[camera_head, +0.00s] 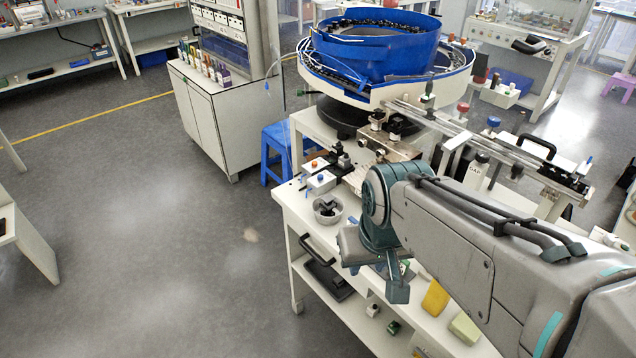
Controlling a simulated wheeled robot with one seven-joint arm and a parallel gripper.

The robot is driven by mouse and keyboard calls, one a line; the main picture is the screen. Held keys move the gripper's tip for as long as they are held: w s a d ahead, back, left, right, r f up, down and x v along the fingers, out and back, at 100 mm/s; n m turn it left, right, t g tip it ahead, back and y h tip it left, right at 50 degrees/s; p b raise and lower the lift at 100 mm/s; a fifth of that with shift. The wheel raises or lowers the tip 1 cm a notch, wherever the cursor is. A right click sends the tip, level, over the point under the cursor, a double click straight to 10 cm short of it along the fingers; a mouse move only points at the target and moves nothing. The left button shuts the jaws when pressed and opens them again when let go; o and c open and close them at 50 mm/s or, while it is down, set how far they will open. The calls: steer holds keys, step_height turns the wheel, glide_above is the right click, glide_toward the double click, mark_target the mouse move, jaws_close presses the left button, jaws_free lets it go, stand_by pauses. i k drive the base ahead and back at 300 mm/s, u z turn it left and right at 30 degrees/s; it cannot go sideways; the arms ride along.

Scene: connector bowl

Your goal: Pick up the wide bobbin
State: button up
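I cannot make out a wide bobbin for certain in the head view. A small metal bowl (320,218) with dark pieces in it stands on the white workbench (296,205), left of my arm. My gripper (396,290) is at the end of my arm, over the bench's front side and in front of the bowl. Its fingers are not clear, so I cannot tell if it is open or holds anything. My wrist and forearm hide much of the bench top.
A blue bowl feeder (375,58) with a metal track stands at the back of the bench. A yellow block (435,299) and a pale green block (465,328) lie near my forearm. A blue stool (276,150) stands behind the bench. The floor at left is clear.

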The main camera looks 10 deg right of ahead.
mark_target(329, 203)
steer(key=u, duration=1.3)
steer(key=i, duration=0.95)
steer(key=z, duration=1.55)
